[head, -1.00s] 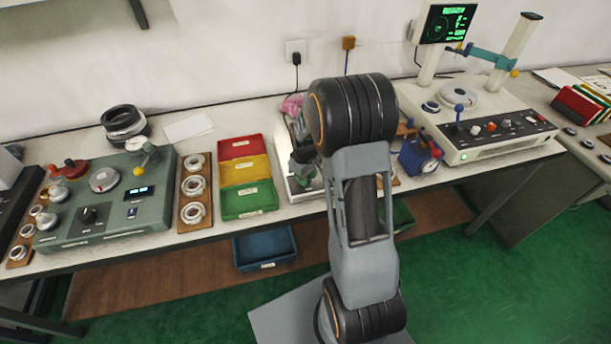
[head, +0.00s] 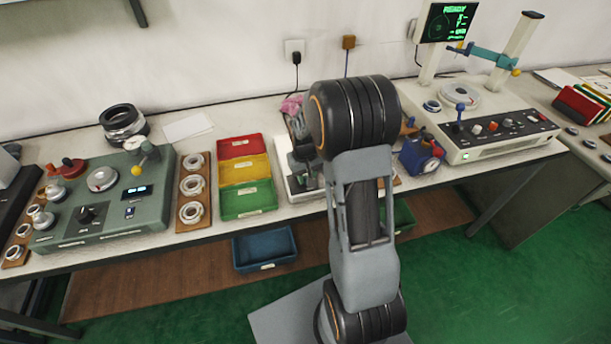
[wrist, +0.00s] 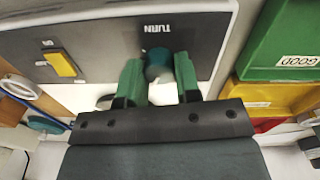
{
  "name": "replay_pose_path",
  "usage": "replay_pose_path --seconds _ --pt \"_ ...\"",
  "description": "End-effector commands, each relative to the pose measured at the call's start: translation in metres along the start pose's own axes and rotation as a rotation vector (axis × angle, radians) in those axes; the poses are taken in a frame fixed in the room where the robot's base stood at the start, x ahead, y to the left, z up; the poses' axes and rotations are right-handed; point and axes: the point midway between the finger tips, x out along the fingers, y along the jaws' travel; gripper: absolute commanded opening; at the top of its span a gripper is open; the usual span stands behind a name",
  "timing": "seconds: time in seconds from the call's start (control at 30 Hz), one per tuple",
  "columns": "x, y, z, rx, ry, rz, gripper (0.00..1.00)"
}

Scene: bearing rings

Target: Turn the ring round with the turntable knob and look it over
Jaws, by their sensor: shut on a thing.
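In the wrist view my gripper (wrist: 160,72) has its two green fingers around the teal turntable knob (wrist: 157,63), shut on it. The knob stands on a dark panel (wrist: 105,45) beside the printed word TURN, upside down in this view. The white-edged unit (wrist: 222,12) carries this panel. In the head view the white unit (head: 294,188) stands on the bench right of the coloured trays, and my arm covers much of it. I cannot make out the ring on the turntable in either view.
A yellow switch (wrist: 62,64) sits on the panel. Red (head: 238,146), yellow (head: 244,169) and green (head: 248,199) trays stand left of the unit. A blue device (head: 420,155) stands right of my arm. A green machine (head: 75,225) and ring boards (head: 193,190) are further left.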

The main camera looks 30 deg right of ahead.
Motion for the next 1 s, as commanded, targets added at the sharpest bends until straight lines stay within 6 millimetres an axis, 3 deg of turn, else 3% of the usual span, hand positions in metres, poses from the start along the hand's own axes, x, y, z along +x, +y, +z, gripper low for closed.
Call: replay_pose_path --seconds 0.6,0.63,0.9,1.0 --pt "-0.0009 0.0001 -0.0008 0.049 0.001 0.0 0.07" --pt "-0.0009 0.0001 -0.0008 0.049 0.001 0.0 0.32" --pt "-0.0004 0.0 -0.0004 0.048 0.0 0.0 0.56" --pt "-0.0003 0.0 -0.0003 0.048 -0.001 0.0 0.56"
